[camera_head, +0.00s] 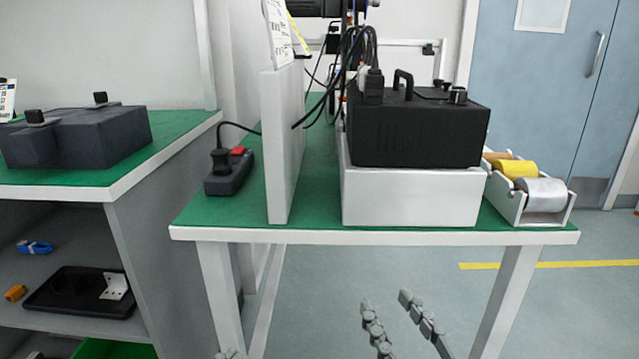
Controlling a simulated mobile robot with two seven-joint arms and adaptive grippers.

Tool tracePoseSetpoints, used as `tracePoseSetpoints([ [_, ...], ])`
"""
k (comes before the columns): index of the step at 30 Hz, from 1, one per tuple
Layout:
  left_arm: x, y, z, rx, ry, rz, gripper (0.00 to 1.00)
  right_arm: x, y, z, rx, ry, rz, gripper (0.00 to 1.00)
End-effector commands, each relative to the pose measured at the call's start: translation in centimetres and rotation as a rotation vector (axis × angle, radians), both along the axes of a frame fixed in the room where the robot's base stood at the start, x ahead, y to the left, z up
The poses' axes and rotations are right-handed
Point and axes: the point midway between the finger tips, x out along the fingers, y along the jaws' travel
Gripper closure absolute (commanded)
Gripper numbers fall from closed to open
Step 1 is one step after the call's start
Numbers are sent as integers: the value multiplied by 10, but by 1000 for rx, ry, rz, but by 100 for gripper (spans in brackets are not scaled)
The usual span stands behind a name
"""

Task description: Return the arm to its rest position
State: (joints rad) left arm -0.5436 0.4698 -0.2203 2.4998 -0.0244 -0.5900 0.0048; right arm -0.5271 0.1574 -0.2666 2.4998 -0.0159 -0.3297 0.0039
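My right gripper (385,301) shows at the bottom, right of centre. Its two grey jointed fingers are spread apart with nothing between them, so it is open and empty. It is in front of and below the green-topped table, over the grey floor as seen here, and no contact shows. Only a small grey tip, likely of my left gripper (228,354), shows at the bottom edge near the table's left front leg. The rest of it is out of the picture. Both arms are out of view.
The green table (310,235) holds a black box (415,130) on a white block (410,195), a tape dispenser (545,200), a power strip (229,172) and an upright white panel (282,150). A shelf unit (150,180) stands left. Open floor (570,310) lies right.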

Motion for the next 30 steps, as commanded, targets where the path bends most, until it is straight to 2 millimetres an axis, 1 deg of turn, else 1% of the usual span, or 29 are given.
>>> tracePoseSetpoints([
  [3,5,-6,8,-97,0,58,100,0,0,0,0,0,0,60],
  [11,15,-13,25,-276,-1,167,100,0,0,0,0,0,0,60],
  [12,15,-13,24,-265,-1,161,100,1,-5,-15,-25,56,-10,60],
  [17,14,-13,23,-261,-1,158,100,-3,-24,-67,-111,253,-47,60],
  [18,15,-9,15,-241,36,170,100,-2,-29,-77,-131,304,-56,60],
  [20,15,0,-6,-205,110,195,100,-2,-37,-98,-158,379,-70,60],
  [21,14,6,-21,-182,159,213,100,-3,-43,-112,-177,430,-80,60],
  [23,11,17,-45,-143,241,242,100,-6,-54,-136,-207,518,-97,60],
  [24,7,26,-62,-114,302,264,100,-10,-63,-153,-229,583,-111,60],
  [25,3,34,-75,-91,352,283,100,-14,-71,-166,-246,636,-123,60],
  [26,-3,42,-89,-69,403,302,100,-20,-79,-179,-263,692,-134,60],
  [27,-12,54,-107,-36,478,329,100,-28,-91,-198,-287,771,-153,60],
  [28,-20,64,-121,-11,537,352,100,-36,-101,-211,-305,835,-166,60],
  [30,-42,86,-150,43,672,403,100,-59,-123,-241,-341,980,-199,60],
])
